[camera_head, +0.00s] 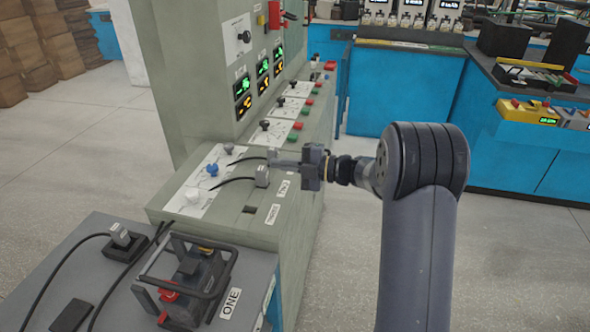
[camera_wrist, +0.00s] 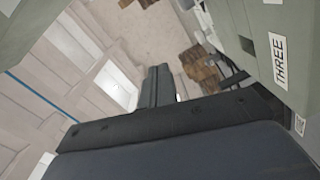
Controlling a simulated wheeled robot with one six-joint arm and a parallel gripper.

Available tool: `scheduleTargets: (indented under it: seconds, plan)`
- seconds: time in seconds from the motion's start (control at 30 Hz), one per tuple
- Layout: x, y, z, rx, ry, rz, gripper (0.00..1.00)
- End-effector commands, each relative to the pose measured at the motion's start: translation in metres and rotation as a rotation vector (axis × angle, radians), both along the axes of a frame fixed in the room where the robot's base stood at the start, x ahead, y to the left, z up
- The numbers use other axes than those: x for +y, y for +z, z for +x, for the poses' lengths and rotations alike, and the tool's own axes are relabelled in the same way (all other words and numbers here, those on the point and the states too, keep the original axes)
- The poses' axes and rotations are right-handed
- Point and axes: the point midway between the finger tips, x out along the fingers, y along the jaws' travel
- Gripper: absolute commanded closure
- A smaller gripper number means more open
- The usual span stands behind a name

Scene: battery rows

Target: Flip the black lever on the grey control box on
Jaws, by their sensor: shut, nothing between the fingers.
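The grey-green control cabinet (camera_head: 180,75) has a sloped desk panel in front, with several white plates. Small black-knobbed levers stand on it: one on the upright face (camera_head: 245,37), and others on desk plates (camera_head: 265,126), (camera_head: 294,85). I cannot tell for sure which is the task's lever, or how it is set. My gripper (camera_head: 283,158) is shut and empty, reaching left over the near desk, beside a grey plug (camera_head: 262,176) with a black cable. I cannot tell if they touch. In the wrist view the shut fingers (camera_wrist: 158,85) show with no lever near their tips.
Blue counters (camera_head: 400,90) stand behind. The floor at right is clear.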

Motion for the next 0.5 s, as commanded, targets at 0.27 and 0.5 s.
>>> scheduleTargets:
  seconds: [0.27, 0.5]
  plan:
    - [0.030, 0.037, -0.020, -0.622, 0.009, -0.076, 1.00]
    - [0.050, 0.067, -0.038, -1.155, -0.060, -0.163, 1.00]
